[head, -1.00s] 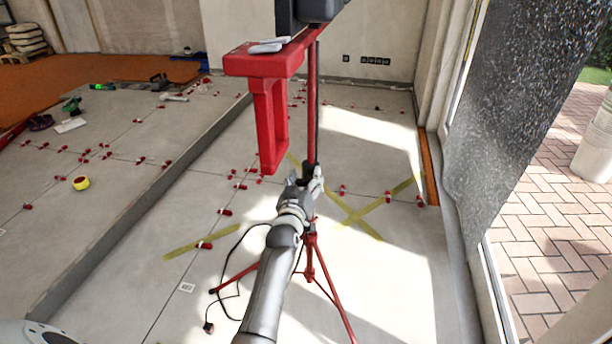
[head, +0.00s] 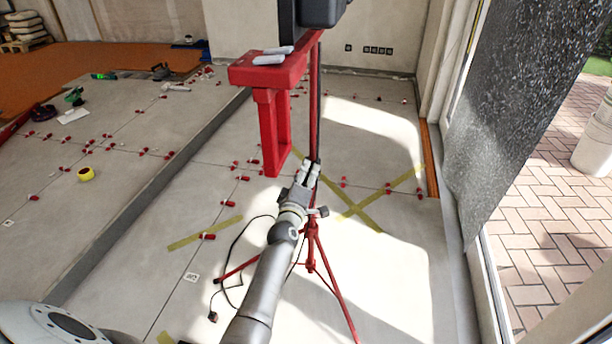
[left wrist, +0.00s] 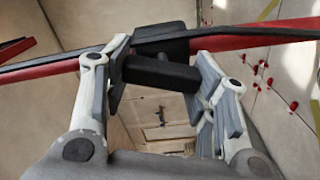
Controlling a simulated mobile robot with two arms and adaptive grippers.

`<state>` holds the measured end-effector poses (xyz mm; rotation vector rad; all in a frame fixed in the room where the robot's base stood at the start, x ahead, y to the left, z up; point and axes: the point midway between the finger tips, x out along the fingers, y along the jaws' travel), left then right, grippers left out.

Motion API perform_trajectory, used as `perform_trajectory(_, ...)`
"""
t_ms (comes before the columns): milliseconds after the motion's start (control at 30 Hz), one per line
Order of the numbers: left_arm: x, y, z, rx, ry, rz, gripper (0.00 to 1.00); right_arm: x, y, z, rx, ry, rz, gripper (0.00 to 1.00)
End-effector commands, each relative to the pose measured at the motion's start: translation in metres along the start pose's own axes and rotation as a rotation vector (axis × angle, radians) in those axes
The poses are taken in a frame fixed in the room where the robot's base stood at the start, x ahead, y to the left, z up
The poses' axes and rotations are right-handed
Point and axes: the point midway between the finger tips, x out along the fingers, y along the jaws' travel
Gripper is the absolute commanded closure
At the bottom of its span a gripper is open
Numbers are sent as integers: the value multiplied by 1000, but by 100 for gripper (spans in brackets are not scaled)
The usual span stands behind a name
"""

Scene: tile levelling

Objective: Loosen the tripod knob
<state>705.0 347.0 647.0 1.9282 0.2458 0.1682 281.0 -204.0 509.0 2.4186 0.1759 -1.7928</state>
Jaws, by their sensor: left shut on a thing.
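The red tripod stands on the concrete floor, with its upright pole (head: 315,110) and splayed legs (head: 330,285) in the head view. My left gripper (head: 311,168) is at the pole, below the red bracket. In the left wrist view its two fingers (left wrist: 165,85) are shut on a black knob (left wrist: 160,73), which sits on a black collar around the red pole (left wrist: 270,38). In the head view the fingers largely hide this knob. A dark fitting (head: 320,211) shows lower down, beside my left wrist. My right gripper is out of view.
A black cable (head: 235,262) lies by the legs. Red tile clips dot the floor. A dark speckled panel (head: 500,110) leans at the right.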

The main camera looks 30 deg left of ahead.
Motion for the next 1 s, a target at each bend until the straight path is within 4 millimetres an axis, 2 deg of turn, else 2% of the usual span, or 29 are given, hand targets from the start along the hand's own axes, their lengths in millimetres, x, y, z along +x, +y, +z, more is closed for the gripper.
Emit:
perform_trajectory(400,0,-3,0,-282,2,0,71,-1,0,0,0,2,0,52)
perform_trajectory(700,0,-3,0,-361,2,0,71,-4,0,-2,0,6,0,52)
perform_trajectory(1000,0,-3,0,-370,2,0,71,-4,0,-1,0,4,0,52)
